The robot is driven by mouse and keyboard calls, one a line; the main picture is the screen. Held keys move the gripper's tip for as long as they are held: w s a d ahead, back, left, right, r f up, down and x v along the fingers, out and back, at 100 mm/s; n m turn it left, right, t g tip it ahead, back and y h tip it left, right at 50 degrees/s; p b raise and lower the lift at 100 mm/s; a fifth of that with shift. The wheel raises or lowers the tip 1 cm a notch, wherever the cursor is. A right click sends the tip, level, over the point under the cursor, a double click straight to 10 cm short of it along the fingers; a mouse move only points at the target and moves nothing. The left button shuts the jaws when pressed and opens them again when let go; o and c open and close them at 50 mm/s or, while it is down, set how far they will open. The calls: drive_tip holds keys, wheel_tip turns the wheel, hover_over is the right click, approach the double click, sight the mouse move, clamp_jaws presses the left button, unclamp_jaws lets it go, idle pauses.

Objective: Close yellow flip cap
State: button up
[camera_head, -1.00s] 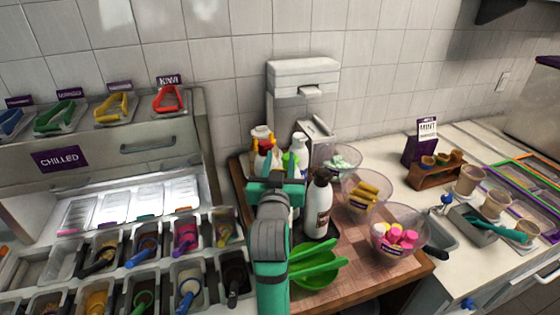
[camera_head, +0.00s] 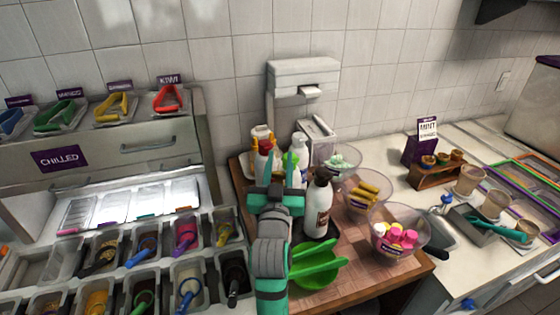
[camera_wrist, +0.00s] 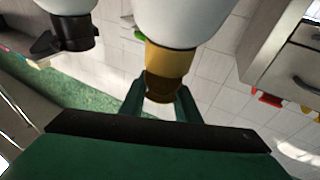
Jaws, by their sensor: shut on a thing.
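The yellow flip cap (camera_wrist: 170,62) tops a white bottle (camera_wrist: 180,18) in the wrist view, where the bottle hangs in from the top edge. The cap's darker end sits between the two fingers of my gripper (camera_wrist: 161,102), which is shut on it. In the head view a yellow cap (camera_head: 261,132) shows at the back left of the bottle group. My gripper (camera_head: 279,174) is in front of that group and hides parts of the bottles. Whether the cap's lid is open or closed cannot be told.
A bottle with a black cap (camera_wrist: 72,32) is close by in the wrist view. A dark-topped bottle (camera_head: 318,205), a green bowl (camera_head: 315,268) and clear topping bowls (camera_head: 398,240) crowd the wooden board (camera_head: 355,278). The chilled topping unit (camera_head: 150,150) stands at left.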

drive_tip(key=shift+s+a+f+t, duration=0.1)
drive_tip(key=shift+s+t, duration=0.3)
drive_tip(key=shift+t, duration=0.45)
drive_tip(key=shift+s+a+t, duration=0.1)
drive_tip(key=shift+s+t, duration=0.3)
drive_tip(key=shift+t, duration=0.45)
drive_tip(key=shift+d, duration=0.1)
drive_tip(key=o, duration=0.7)
drive_tip(key=shift+o, duration=0.2)
drive_tip(key=shift+s, duration=0.15)
drive_tip(key=shift+s+f, duration=0.2)
drive_tip(key=shift+s, duration=0.05)
drive_tip(key=s+a+f, duration=0.1)
drive_tip(key=s, duration=1.3)
